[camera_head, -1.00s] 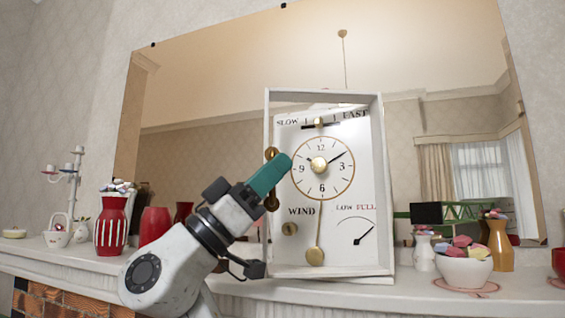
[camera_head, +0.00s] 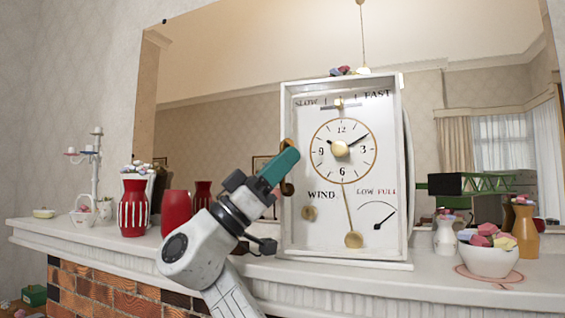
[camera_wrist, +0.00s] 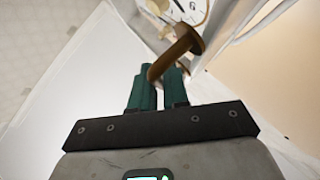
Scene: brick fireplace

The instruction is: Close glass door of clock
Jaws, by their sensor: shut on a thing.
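The white clock (camera_head: 300,240) stands upright on the mantel, with its dial (camera_head: 325,165), pendulum and small gauge visible. A pale frame surrounds its face; the glass is too clear to tell how far the door is open. A brass handle (camera_head: 289,187) sits at the frame's left side. My gripper (camera_head: 289,158) has teal fingers at that handle, left of the dial. In the wrist view, the brown handle (camera_wrist: 182,48) passes between and over the fingertips (camera_wrist: 160,82), which are shut on it. The fingers hide part of the handle.
Red vases (camera_head: 133,205) and a candle holder (camera_head: 95,170) stand left on the mantel (camera_head: 80,235). A bowl of sweets (camera_head: 488,262) and an orange vase (camera_head: 525,230) stand right. A large mirror (camera_head: 215,75) is behind. The brick fireplace (camera_head: 110,295) is below.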

